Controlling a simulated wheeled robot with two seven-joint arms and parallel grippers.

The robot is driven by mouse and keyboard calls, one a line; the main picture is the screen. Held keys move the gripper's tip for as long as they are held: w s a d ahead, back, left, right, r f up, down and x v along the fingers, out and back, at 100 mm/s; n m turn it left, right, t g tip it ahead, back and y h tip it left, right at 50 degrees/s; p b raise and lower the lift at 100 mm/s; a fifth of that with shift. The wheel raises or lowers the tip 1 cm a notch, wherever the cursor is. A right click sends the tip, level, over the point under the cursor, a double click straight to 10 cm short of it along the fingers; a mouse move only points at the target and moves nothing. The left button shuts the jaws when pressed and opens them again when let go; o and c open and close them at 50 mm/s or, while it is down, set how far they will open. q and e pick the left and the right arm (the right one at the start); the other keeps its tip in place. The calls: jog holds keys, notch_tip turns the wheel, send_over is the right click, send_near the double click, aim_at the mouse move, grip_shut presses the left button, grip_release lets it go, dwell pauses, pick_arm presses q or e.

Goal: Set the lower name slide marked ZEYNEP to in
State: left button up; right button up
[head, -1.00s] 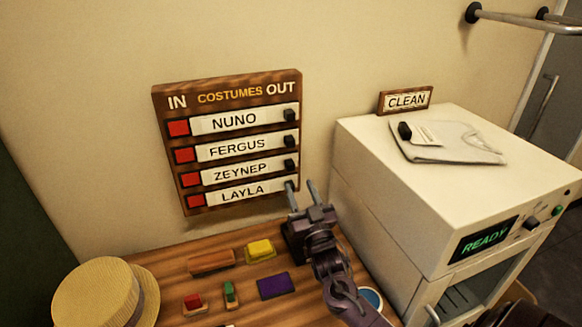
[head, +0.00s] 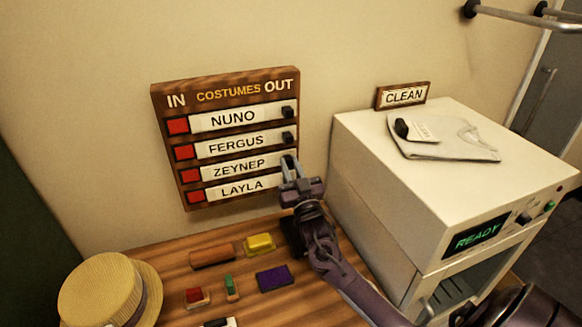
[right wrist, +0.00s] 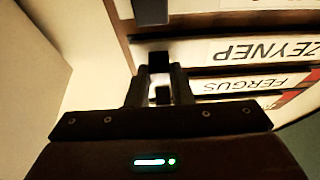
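The brown costumes board (head: 160,150) hangs on the wall with IN at left and OUT at right. Its ZEYNEP slide (head: 236,170) is third from the top, at the right, with a red square (head: 191,175) showing at its left. In the right wrist view the board is upside down; the black ZEYNEP knob (right wrist: 159,62) shows between the spread fingertips (right wrist: 158,70). Contact cannot be told. My left gripper is out of view.
The NUNO slide (head: 232,119) and FERGUS slide (head: 235,147) are above, the LAYLA slide (head: 240,187) just below; all sit to the right. A white machine (head: 375,185) stands close right of my arm. A straw hat (head: 98,290) and small blocks lie on the table (head: 180,262).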

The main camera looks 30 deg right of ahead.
aim_at(265, 159)
grip_shut()
jog(key=a, duration=0.2)
jog(key=w+a+b, duration=0.1)
jog(key=a, duration=0.2)
jog(key=shift+w+a, duration=0.15)
jog(key=shift+a, duration=0.2)
jog(key=shift+d, duration=0.1)
jog(key=shift+o, duration=1.4)
grip_release()
jog(key=o, duration=0.4)
jog(key=shift+a, duration=0.25)
jog(key=shift+o, duration=0.2)
jog(key=shift+d, duration=0.15)
